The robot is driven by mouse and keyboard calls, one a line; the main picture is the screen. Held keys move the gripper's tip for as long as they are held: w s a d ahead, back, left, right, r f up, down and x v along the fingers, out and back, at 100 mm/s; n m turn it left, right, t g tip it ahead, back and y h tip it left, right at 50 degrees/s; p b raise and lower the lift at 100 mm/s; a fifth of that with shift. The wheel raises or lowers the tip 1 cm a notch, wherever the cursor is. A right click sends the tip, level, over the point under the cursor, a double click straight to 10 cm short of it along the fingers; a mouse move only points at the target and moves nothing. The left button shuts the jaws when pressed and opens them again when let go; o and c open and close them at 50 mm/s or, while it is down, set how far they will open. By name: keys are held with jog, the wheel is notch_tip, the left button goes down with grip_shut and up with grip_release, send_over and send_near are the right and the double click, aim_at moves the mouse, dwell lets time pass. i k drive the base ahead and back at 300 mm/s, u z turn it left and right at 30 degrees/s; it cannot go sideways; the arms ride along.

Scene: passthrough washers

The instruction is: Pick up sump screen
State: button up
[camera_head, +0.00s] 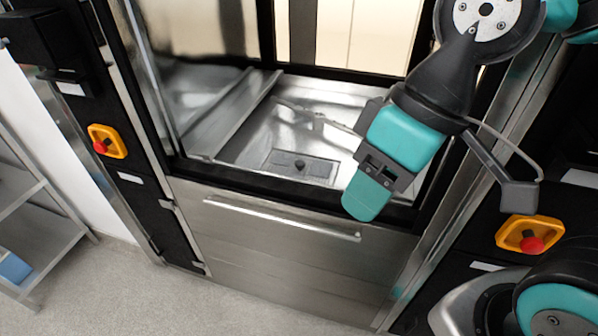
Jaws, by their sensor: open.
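The sump screen (301,165) looks like a dark grey, flat rectangular plate with a small dark knob in its middle. It lies flat in the steel floor of the washer chamber, near the front opening. My gripper (366,165) is open, with teal and black parts, and is seen at the chamber's front opening, to the right of the screen in the picture. It is apart from the screen and nothing shows in it. Part of the gripper's far side is hidden behind its own body.
A steel spray arm (318,118) stands over the chamber floor behind the screen. The black front sill (285,193) and steel panel with handle (282,219) lie in front. Frame posts with red emergency buttons (99,147) flank the opening. A shelf rack (45,262) stands at left.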

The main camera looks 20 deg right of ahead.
aim_at(320, 171)
jog(key=u, duration=1.55)
jog(key=i, duration=1.6)
jog(key=z, duration=2.1)
